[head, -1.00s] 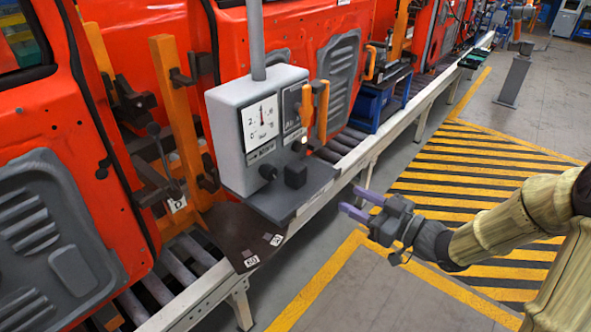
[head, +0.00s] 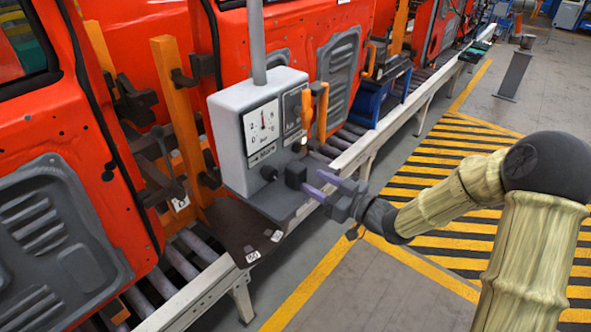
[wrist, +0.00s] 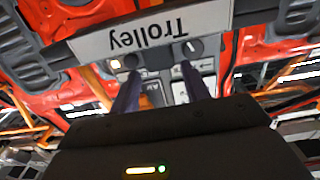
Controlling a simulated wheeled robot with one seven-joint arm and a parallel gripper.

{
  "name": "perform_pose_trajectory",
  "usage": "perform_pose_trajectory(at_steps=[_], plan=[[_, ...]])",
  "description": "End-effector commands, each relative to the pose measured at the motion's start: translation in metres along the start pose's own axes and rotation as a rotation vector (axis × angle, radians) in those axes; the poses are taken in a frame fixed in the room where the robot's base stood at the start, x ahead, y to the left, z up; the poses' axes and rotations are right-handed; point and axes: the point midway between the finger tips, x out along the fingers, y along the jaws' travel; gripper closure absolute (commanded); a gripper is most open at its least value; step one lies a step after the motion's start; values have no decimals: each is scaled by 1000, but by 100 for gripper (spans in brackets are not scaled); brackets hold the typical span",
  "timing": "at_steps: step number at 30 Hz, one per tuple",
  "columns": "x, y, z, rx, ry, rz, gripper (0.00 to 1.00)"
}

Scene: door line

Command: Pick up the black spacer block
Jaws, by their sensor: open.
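The black spacer block (head: 295,175) is a small dark cube on the dark grey ledge (head: 283,205) at the front of the grey control box (head: 230,145). My gripper (head: 312,181) is open, with its two purple fingers pointing left at the block. The fingertips are just right of the block in the head view; I cannot tell whether they touch it. In the wrist view the fingers (wrist: 161,92) are apart, before an upside-down "Trolley" label (wrist: 150,36). I cannot clearly make out the block there.
The box carries a gauge (head: 262,127), a dark round knob (head: 268,173) and orange handles (head: 322,110). A roller conveyor (head: 180,262) with a pale rail runs below red door panels (head: 60,120). A dark sheet (head: 232,228) with white tags lies left of the ledge.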

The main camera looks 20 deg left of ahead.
Motion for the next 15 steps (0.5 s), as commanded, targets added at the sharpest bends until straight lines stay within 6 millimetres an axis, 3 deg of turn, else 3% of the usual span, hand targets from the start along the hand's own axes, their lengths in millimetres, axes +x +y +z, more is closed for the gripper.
perform_pose_trajectory(at_steps=[5,15], plan=[[20,0,-1,1,0,0,54],[22,0,0,0,0,1,54]])
